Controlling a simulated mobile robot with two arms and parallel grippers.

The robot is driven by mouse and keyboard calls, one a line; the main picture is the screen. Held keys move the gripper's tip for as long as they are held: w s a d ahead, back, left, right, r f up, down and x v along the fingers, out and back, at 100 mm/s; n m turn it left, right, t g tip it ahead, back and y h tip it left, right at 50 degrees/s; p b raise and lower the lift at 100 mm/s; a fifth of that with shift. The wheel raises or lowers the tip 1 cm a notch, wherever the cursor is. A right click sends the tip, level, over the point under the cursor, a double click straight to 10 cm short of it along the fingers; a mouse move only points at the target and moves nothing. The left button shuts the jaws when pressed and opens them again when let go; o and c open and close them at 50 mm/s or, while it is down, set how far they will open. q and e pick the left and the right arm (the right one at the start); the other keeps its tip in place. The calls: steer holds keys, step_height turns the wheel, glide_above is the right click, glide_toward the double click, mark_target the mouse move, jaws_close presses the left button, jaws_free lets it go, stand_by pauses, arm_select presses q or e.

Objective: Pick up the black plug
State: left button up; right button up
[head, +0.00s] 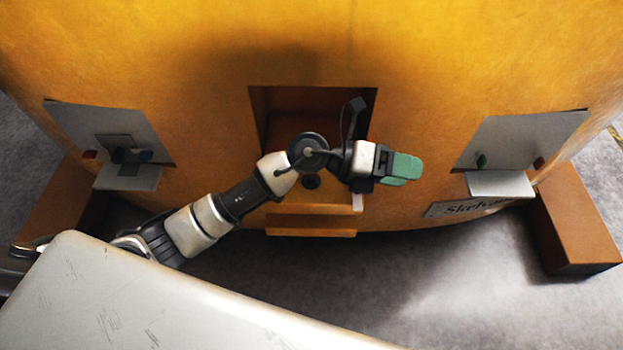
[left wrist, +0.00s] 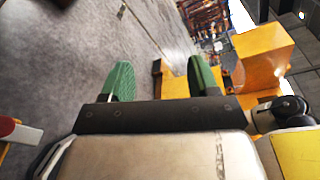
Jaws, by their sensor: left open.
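My left gripper (head: 402,168) has green fingers and hangs in front of the yellow casting, right of its central recess. In the left wrist view the fingers of my left gripper (left wrist: 161,78) stand wide apart with nothing between them. My right gripper is not in view.
The recess (head: 285,105) has a step below, partly hidden by my arm. Brown blocks (head: 572,222) flank the casting. Grey floor (head: 430,270) is open in front.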

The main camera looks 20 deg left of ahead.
arm_select(q)
steer(key=w+a+f+m+g+y, duration=0.2)
steer(key=a+f+m+y, duration=0.15)
steer(key=f+y, duration=0.35)
steer(key=y, duration=0.9)
glide_above(311, 180)
steer(key=w, duration=0.2)
step_height(311, 180, down, 2)
steer(key=shift+d+f+n+g, duration=0.1)
steer(key=shift+d+n+g, duration=0.05)
steer(key=shift+n+g, duration=0.2)
steer(key=shift+a, duration=0.25)
steer(key=f, duration=0.6)
steer(key=shift+s+f, duration=0.15)
steer(key=shift+s, duration=0.25)
steer(key=shift+f, duration=0.5)
steer(key=c, duration=1)
steer(key=shift+r, duration=0.15)
